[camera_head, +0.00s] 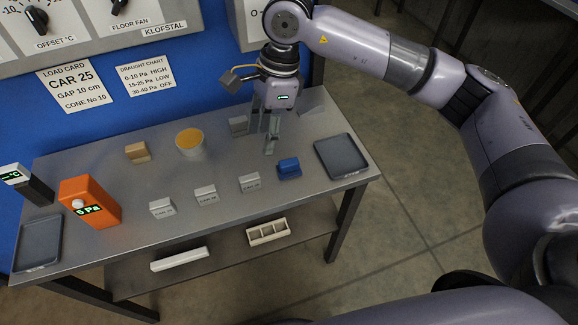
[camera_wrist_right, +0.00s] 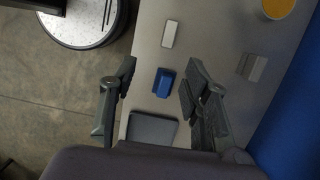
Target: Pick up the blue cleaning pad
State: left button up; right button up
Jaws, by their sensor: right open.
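The blue cleaning pad (camera_head: 289,169) lies on the metal table (camera_head: 225,225) toward its right front, just left of a dark grey tray (camera_head: 341,157). My right gripper (camera_head: 270,146) is open and empty above the table, behind and a little left of the pad in the head view. In the right wrist view the pad (camera_wrist_right: 164,82) shows between the two spread fingers of the right gripper (camera_wrist_right: 158,85), below them and apart from them. My left gripper is not in view.
Several small grey blocks, such as this one (camera_head: 250,183), stand in a row left of the pad. A cup with orange contents (camera_head: 190,143), a tan block (camera_head: 138,152) and an orange meter (camera_head: 90,202) stand farther left. A grey block (camera_head: 238,125) stands near my right gripper.

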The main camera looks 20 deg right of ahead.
jog(key=w+d+r+h, duration=0.1)
jog(key=w+d+h, duration=0.15)
jog(key=d, duration=0.35)
jog(key=p, duration=0.3)
send_over(289, 162)
jog(key=shift+t, duration=0.3)
jog(key=f, duration=1.1)
jog(key=shift+s+d+f, duration=0.15)
jog(key=shift+s, duration=0.25)
jog(key=shift+w+f, duration=0.15)
jog(key=shift+f, duration=0.45)
jog(key=f, duration=0.1)
jog(key=f+p, duration=0.1)
jog(key=f, duration=0.2)
jog(key=shift+w+f, duration=0.15)
jog(key=shift+w, duration=0.1)
jog(key=shift+c, duration=0.2)
grip_shut()
